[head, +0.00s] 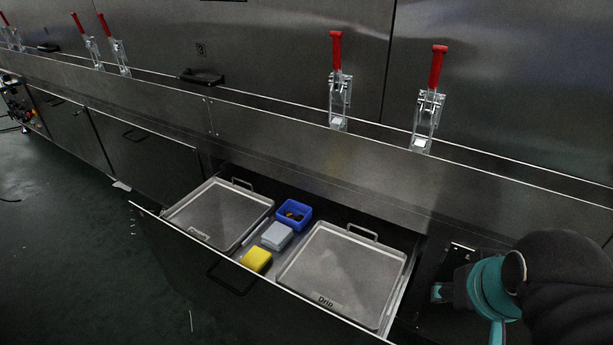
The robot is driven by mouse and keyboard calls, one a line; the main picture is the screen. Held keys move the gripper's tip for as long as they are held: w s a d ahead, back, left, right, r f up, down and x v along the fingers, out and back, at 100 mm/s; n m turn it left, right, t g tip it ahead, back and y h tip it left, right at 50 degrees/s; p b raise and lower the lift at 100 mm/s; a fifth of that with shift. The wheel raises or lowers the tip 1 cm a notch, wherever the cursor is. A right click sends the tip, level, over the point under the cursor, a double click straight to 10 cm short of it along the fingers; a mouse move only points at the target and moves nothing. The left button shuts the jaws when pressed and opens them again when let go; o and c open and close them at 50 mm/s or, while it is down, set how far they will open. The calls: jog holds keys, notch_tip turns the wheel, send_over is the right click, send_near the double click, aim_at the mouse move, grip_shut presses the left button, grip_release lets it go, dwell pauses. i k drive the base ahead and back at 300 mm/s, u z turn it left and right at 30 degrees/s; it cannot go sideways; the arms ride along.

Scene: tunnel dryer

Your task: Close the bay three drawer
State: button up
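The open drawer (152,218) is pulled well out of the lower front of the dryer, below the panel marked 3 (200,49). Its dark front carries a black bar handle (229,279). Inside lie two metal trays, one at the left (222,212) and one at the right (345,270), the right one marked "Drip". Between them are a blue bin (292,214) with small items, a grey box (277,236) and a yellow block (257,260). My black and teal arm shows at the lower right, right of the drawer. My gripper cannot be made out.
Closed drawer fronts (145,158) continue along the left. Clamps with red handles (336,50) stand on the ledge above, one pair over the drawer's right part (437,68). A black handle (202,76) sits on the upper door. The dark green floor (60,240) at lower left is mostly clear.

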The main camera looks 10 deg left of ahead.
aim_at(250, 304)
jog(key=k, duration=0.5)
jog(key=u, duration=1.85)
jog(key=k, duration=0.8)
jog(key=z, duration=1.85)
